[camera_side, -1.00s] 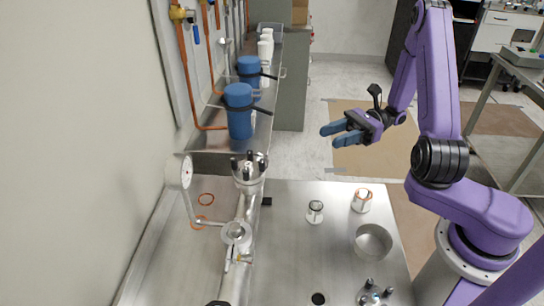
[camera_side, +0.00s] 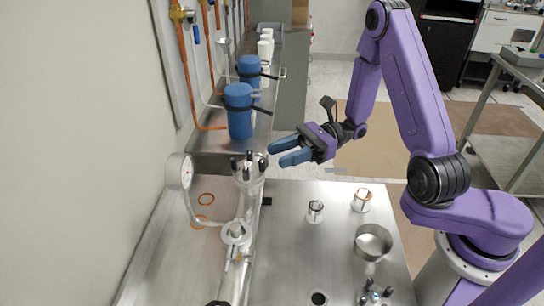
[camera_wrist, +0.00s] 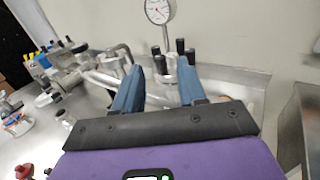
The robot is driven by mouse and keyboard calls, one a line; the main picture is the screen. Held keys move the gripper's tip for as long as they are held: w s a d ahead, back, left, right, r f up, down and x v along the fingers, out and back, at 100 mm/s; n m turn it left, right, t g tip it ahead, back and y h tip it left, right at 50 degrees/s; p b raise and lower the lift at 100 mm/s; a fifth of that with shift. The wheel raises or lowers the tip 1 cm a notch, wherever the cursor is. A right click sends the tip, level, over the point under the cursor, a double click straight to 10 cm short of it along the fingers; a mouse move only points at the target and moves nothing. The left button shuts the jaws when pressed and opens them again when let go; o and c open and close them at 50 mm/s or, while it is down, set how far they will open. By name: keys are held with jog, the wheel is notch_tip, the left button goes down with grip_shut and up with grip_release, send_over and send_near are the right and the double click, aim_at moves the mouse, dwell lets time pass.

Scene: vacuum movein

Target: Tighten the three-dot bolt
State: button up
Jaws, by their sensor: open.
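In the side view, a metal flange assembly (camera_side: 248,175) stands upright on the table with several dark bolts (camera_side: 249,158) around its top. The dots on the bolts are too small to make out, so I cannot tell which is the three-dot bolt. My gripper (camera_side: 283,151) is open and empty, to the right of the bolts, apart from them and pointing left. In the wrist view, the dark bolts (camera_wrist: 180,46) show beyond and between the blue fingers of my gripper (camera_wrist: 158,85).
A pressure gauge (camera_side: 180,171) stands left of the flange on a bent pipe. Blue canisters (camera_side: 239,110) stand behind on a bench. A metal bowl (camera_side: 373,242) and small metal fittings (camera_side: 315,211) sit on the table at right. The table between is mostly clear.

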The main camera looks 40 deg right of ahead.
aim_at(262, 165)
jog(key=shift+w+a, duration=0.15)
jog(key=shift+a, duration=0.7)
jog(key=shift+w+a, duration=0.15)
jog(key=shift+a, duration=0.65)
grip_shut()
jog(key=shift+m+t, duration=0.3)
jog(key=shift+t, duration=0.2)
jog(key=shift+s+a+m+t+h, duration=0.15)
jog(key=shift+m+t+h, duration=0.5)
jog(key=shift+t, duration=0.4)
jog(key=shift+s+m+t+h, duration=0.2)
jog(key=shift+m+t+h, duration=0.2)
jog(key=shift+m+t, duration=0.6)
jog(key=shift+s+a+m+t+h, duration=0.15)
jog(key=shift+m+t+h, duration=0.45)
jog(key=shift+t, duration=0.55)
jog(key=shift+m+t+h, duration=0.35)
jog(key=shift+m+t, duration=0.1)
jog(key=shift+t, duration=0.05)
grip_release()
